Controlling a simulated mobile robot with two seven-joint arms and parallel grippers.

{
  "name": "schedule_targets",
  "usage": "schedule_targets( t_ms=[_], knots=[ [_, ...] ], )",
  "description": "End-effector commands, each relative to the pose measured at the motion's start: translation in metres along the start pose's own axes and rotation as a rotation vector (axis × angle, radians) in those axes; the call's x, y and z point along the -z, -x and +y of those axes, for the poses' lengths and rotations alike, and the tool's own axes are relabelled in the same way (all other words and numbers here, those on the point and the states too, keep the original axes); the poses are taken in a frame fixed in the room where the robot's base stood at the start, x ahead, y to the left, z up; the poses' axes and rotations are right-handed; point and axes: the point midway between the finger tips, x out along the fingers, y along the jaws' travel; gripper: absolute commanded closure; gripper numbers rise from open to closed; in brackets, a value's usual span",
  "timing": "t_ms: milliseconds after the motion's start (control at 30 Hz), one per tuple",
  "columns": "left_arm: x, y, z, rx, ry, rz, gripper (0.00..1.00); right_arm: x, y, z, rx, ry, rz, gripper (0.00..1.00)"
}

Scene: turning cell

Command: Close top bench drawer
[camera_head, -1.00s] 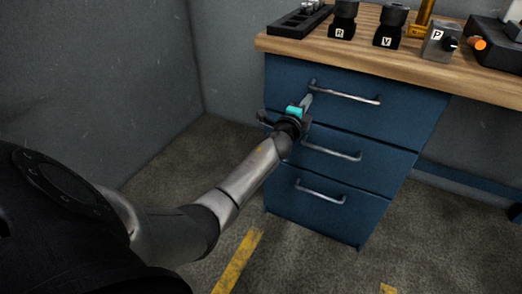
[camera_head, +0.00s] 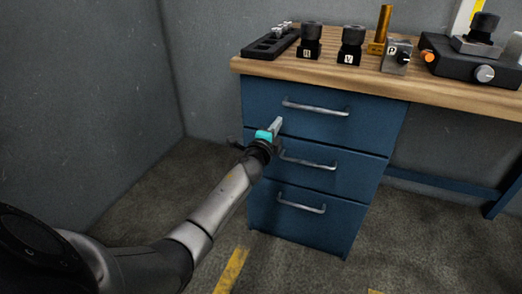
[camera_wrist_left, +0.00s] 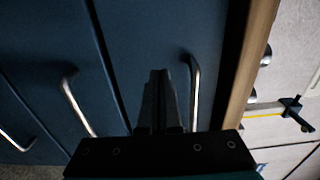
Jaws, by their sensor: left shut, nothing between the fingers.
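The top bench drawer (camera_head: 262,100) is the uppermost of three blue drawer fronts under a wooden bench top. Its front looks about flush with the fronts below. Its silver bar handle (camera_head: 315,107) also shows in the left wrist view (camera_wrist_left: 194,90). My left gripper (camera_head: 278,123) is shut and empty, just below the left end of that handle, at the lower left of the drawer front. In the left wrist view its fingers (camera_wrist_left: 160,85) point at the blue front beside the handle. I cannot tell whether they touch it. My right gripper is not in view.
The middle drawer handle (camera_head: 308,161) and bottom drawer handle (camera_head: 302,206) lie below. The bench top (camera_head: 330,76) carries a black rack (camera_head: 270,45), labelled holders, a brass-coloured post (camera_head: 381,30) and a black device (camera_head: 470,68). The floor left of the drawers is clear.

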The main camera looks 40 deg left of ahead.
Motion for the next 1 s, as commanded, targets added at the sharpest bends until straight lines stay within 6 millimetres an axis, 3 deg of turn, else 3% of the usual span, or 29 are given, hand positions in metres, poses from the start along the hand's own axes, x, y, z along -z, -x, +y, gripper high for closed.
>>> schedule_targets(
  t_ms=[133, 500, 700, 1000],
  knots=[
    [0.001, 0.025, -0.002, -0.003, 0.001, 0.002, 1.0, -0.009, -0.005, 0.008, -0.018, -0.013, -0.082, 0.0],
    [0.002, 0.079, 0.0, -0.003, 0.003, 0.003, 1.0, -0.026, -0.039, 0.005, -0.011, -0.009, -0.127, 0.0],
    [0.002, 0.093, 0.001, -0.003, 0.002, 0.003, 1.0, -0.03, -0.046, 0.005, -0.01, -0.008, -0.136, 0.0],
    [0.002, 0.099, 0.004, -0.012, 0.023, -0.006, 1.0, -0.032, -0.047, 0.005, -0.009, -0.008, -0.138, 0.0]
  ],
)
